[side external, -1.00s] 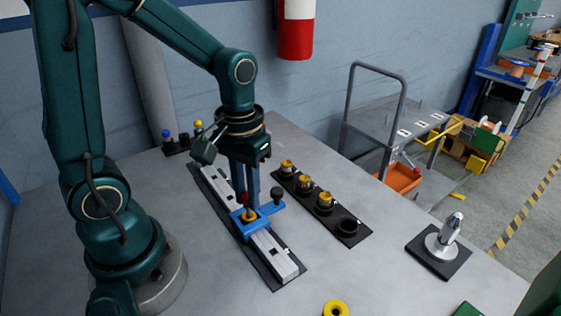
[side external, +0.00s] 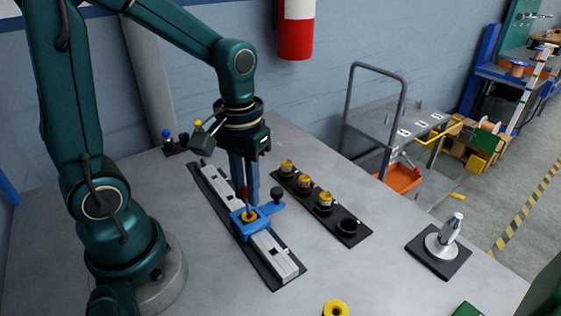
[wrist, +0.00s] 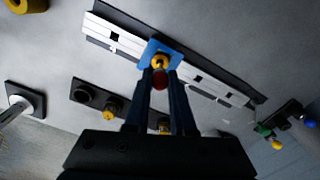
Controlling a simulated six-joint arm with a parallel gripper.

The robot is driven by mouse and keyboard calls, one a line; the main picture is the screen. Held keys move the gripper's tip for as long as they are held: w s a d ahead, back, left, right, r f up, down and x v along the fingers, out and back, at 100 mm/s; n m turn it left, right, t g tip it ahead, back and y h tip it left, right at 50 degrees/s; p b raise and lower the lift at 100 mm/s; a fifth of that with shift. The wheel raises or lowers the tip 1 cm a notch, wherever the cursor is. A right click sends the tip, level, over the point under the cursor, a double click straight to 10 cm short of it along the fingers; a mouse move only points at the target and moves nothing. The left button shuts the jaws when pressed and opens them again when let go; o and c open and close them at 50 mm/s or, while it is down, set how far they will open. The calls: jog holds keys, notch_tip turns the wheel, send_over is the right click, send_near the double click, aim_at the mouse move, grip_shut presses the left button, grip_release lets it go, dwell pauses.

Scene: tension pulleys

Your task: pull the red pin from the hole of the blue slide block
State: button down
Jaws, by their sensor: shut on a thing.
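My gripper (side external: 245,198) points down just above the block, shut on the red pin (side external: 244,192).
A black strip (side external: 358,236) with several holders, some with yellow pulleys, lies right of the rail. A black base with a metal post (side external: 443,243) stands farther right. A yellow ring (side external: 335,308) is at the front. Small coloured knobs (side external: 180,141) stand behind the rail.

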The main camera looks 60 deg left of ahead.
jog(key=shift+r, duration=0.55)
jog(key=shift+r, duration=0.1)
jog(key=shift+r, duration=1.9)
